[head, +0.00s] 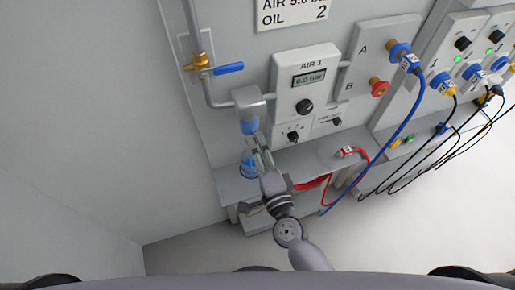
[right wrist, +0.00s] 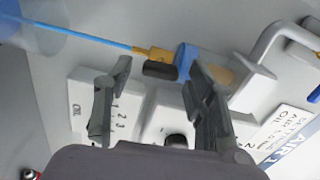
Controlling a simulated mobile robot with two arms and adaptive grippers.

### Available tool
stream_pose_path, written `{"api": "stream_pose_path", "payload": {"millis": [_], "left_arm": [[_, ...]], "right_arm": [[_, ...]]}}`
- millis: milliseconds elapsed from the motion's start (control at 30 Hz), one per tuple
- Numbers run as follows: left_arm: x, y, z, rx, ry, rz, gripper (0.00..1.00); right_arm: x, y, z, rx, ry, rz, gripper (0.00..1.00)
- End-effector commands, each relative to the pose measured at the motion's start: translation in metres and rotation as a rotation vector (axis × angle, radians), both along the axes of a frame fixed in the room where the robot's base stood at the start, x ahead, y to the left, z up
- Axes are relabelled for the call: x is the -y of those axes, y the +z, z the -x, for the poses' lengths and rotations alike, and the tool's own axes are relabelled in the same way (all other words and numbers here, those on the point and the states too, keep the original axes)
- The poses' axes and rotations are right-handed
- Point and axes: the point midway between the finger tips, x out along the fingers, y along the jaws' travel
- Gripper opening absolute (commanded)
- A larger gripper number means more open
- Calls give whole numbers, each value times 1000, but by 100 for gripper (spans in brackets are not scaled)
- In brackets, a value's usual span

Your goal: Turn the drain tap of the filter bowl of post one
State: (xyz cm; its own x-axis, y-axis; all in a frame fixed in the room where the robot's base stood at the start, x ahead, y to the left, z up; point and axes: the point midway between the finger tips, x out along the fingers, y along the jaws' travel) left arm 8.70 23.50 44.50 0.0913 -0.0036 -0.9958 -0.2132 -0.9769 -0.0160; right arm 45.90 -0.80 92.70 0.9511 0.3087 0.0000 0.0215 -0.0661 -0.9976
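The bowl also shows in the right wrist view (right wrist: 184,60). The brass drain tap (right wrist: 152,53) is at its end, with a dark oblong part (right wrist: 160,69) beside it. A thin blue line (right wrist: 85,36) runs from the tap towards a translucent blue container (head: 249,170). My right gripper (head: 258,142) is close to the bowl. In the right wrist view its fingers (right wrist: 160,70) are apart, either side of the dark part; contact is unclear.
A brass valve with a blue lever (head: 228,68) sits on the pipe above left. A grey shelf (head: 235,187) runs below the panel. A red hose end (head: 346,152) lies on it. A blue hose (head: 397,130) and black cables hang at right. Floor is clear in front.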

Motion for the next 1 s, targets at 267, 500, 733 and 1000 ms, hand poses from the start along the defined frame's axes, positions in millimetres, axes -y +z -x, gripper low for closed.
{"api": "stream_pose_path", "payload": {"millis": [267,500,733,1000], "left_arm": [[-1,0,1,-1,1,-1,40],[-1,0,1,-1,0,-1,40],[0,0,0,0,0,0,40],[0,0,0,0,0,0,40]], "right_arm": [[0,0,1,0,0,0,52],[9,-2,29,-4,3,2,52],[24,-1,76,-2,3,3,52],[36,-1,110,-1,1,3,52]]}}
